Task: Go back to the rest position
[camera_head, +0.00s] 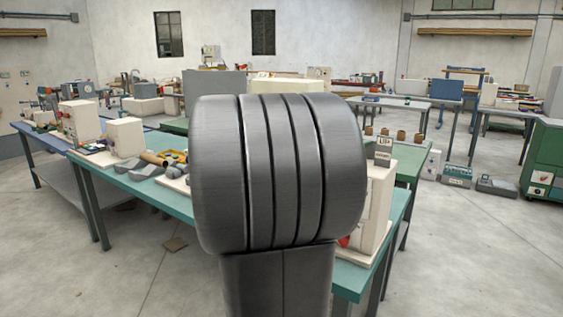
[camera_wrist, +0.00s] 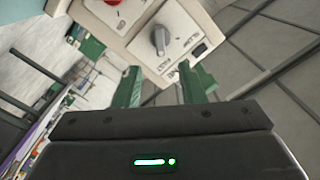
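My gripper (camera_wrist: 163,88) shows in the wrist view with its two green fingers spread apart and nothing between them. Just beyond the fingertips is a cream control panel (camera_wrist: 180,22) with a dark grey rotary knob (camera_wrist: 161,40) and part of a red button (camera_wrist: 112,2) at the top edge. I cannot tell whether a finger touches the panel. In the head view my own arm fills the middle and hides the gripper. The cream machine (camera_head: 377,205) stands partly hidden behind it at the right end of the table.
A teal-topped table (camera_head: 135,183) runs behind my arm, with cream boxes (camera_head: 126,137) and small parts on its left half. A green cabinet (camera_head: 545,165) stands at the far right. The floor at the front right is clear.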

